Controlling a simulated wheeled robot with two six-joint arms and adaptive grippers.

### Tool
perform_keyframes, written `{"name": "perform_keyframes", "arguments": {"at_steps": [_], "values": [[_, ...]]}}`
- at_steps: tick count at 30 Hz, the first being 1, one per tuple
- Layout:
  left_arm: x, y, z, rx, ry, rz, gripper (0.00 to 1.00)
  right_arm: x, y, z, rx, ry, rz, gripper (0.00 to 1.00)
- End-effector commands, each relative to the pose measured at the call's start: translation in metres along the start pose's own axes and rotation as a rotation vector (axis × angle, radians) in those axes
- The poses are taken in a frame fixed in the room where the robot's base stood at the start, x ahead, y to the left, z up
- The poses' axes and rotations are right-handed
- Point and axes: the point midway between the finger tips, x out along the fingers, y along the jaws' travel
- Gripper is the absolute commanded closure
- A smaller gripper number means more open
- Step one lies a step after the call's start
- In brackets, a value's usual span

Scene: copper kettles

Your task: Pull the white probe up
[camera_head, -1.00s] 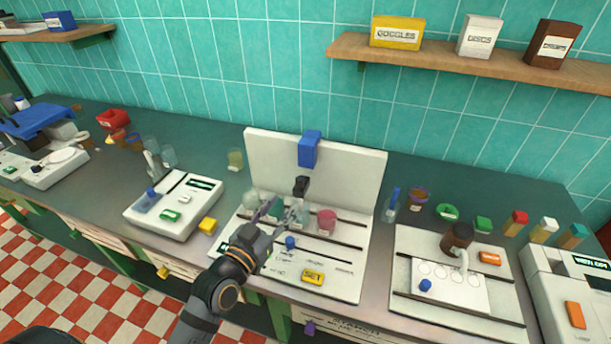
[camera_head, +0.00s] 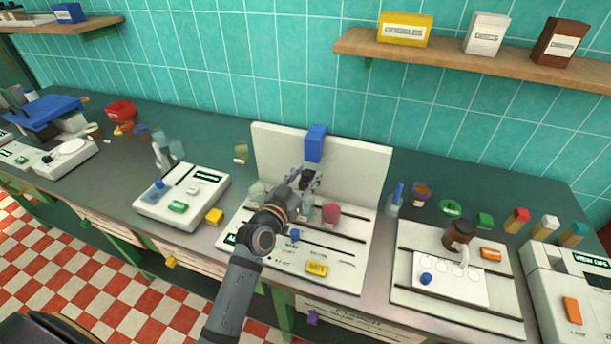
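A white station (camera_head: 372,165) with an upright back panel stands in the middle of the counter. A blue block (camera_head: 315,143) sits at the panel's top. I cannot make out a white probe; the spot below the block is partly covered by my gripper. My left gripper (camera_head: 309,181) is raised in front of the panel, just below the blue block, beside a small black part. Its fingers are small and overlap that part, so I cannot tell whether they are open or hold anything. A pink cup (camera_head: 331,213) stands on the station just right of it. My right gripper is out of view.
A blue knob (camera_head: 295,235) and a yellow button (camera_head: 317,268) are on the station's front. A clear cup (camera_head: 257,193) stands left of my wrist. Other white devices stand at left (camera_head: 181,197) and right (camera_head: 452,291). A shelf (camera_head: 450,62) is above right.

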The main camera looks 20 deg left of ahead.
Motion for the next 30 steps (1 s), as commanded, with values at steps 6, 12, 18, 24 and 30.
{"name": "perform_keyframes", "arguments": {"at_steps": [6,12,18,24,30], "values": [[0.0,0.0,0.0,0.0,0.0,0.0,0.9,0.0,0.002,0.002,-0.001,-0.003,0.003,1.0],[0.0,0.0,0.0,0.0,0.0,0.0,1.0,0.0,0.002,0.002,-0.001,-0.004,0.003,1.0],[0.0,0.0,0.0,0.001,0.0,0.0,1.0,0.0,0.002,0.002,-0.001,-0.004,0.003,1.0],[-0.001,0.0,-0.001,0.001,-0.001,0.0,1.0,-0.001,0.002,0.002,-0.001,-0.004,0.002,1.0],[-0.001,0.0,-0.029,0.0,0.0,0.001,1.0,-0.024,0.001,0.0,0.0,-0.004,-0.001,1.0]]}}
